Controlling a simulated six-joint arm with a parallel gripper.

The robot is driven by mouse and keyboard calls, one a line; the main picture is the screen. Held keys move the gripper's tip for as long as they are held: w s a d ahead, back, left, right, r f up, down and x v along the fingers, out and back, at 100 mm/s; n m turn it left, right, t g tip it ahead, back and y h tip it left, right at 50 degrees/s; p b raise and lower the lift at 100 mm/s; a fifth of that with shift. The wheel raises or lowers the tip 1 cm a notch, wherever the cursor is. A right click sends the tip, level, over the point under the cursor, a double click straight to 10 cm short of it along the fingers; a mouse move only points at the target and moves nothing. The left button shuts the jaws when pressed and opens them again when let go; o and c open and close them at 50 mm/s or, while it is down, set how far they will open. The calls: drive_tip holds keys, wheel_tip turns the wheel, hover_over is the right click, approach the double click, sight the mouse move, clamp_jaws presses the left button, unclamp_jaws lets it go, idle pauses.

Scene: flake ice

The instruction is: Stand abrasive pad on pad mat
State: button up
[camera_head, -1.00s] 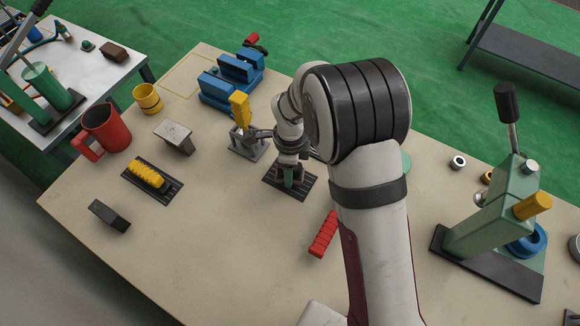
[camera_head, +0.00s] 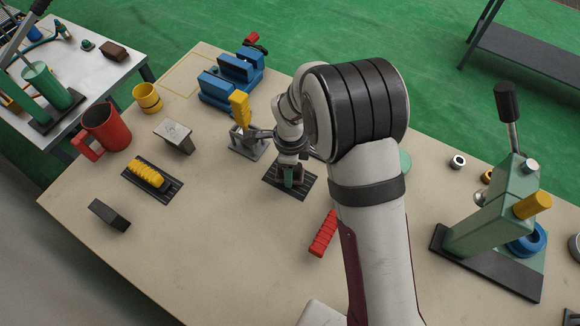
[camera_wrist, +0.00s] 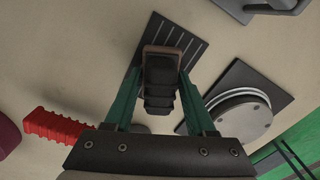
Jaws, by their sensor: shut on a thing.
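The abrasive pad (camera_wrist: 159,88), with a black ribbed grip and a brown base, is between my green fingers in the wrist view. My gripper (camera_wrist: 163,80) is shut on it; in the head view my gripper (camera_head: 289,180) is over the dark pad mat (camera_head: 305,186). The grooved mat also shows behind the pad in the wrist view (camera_wrist: 188,40). The pad's base overlaps the mat in the picture; whether it touches cannot be told. The wrist hides most of the pad in the head view.
A grey stand with a yellow handle (camera_head: 241,110) is close on the left. A red ribbed handle (camera_head: 323,234) lies in front. A round metal disc (camera_wrist: 240,120) on a dark plate is near the mat. A yellow ribbed piece (camera_head: 147,174) sits further left.

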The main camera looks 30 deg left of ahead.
drive_tip(key=shift+f, duration=0.4)
idle(0.4)
drive_tip(key=o, duration=1.3)
drive_tip(key=shift+r, duration=0.15)
drive_tip(key=shift+r, duration=3.9)
wheel_tip(320, 180, up, 16)
drive_tip(key=shift+f, duration=0.1)
